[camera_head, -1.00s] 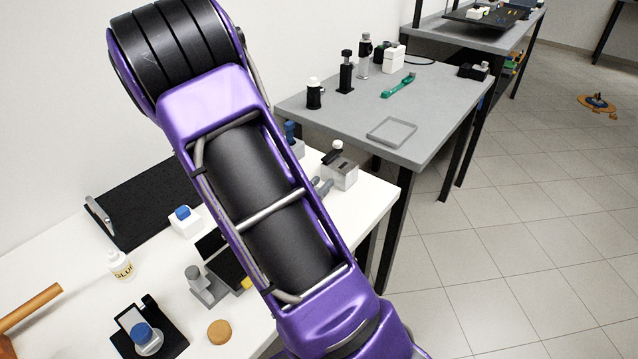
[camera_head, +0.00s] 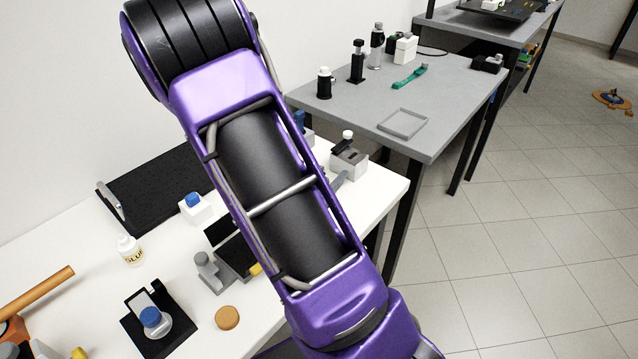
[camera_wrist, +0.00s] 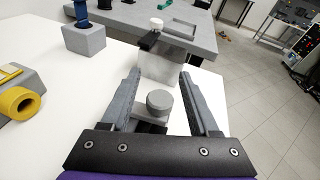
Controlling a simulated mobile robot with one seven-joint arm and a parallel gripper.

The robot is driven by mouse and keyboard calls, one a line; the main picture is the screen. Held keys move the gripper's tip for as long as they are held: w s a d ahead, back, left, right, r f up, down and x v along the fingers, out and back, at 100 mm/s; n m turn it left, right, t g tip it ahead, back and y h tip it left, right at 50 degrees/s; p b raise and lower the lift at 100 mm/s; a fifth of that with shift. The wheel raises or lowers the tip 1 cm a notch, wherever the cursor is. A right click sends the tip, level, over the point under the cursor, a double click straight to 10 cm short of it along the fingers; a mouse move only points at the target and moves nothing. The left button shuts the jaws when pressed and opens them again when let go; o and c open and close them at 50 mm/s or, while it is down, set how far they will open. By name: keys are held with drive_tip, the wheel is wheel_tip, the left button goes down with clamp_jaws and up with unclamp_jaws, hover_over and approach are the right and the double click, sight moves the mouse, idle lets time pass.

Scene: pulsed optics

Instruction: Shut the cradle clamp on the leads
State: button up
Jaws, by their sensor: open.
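A grey block with a black lever and a white knob, which looks like the cradle clamp (camera_wrist: 172,62), stands near the white table's far right edge. It also shows in the head view (camera_head: 350,163). The lever sits tilted on top of the block; I cannot tell whether it is fully down. No leads can be made out. My gripper (camera_wrist: 159,76) is open, its two grey fingers pointing at the block with a gap between them. A grey round knob (camera_wrist: 159,101) on a light base shows between the fingers, nearer the palm. In the head view my arm hides most of the gripper.
A grey block with a blue post (camera_wrist: 86,38) stands left of the clamp; a yellow ring-ended part (camera_wrist: 17,102) is at far left. A grey table (camera_head: 450,95) with bottles and a tray (camera_head: 403,123) lies beyond. Glue (camera_head: 130,250) and a tan disc (camera_head: 227,317) are on the white table.

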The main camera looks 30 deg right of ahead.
drive_tip(key=p+v, duration=0.8)
drive_tip(key=v, duration=0.9)
drive_tip(key=shift+s, duration=0.15)
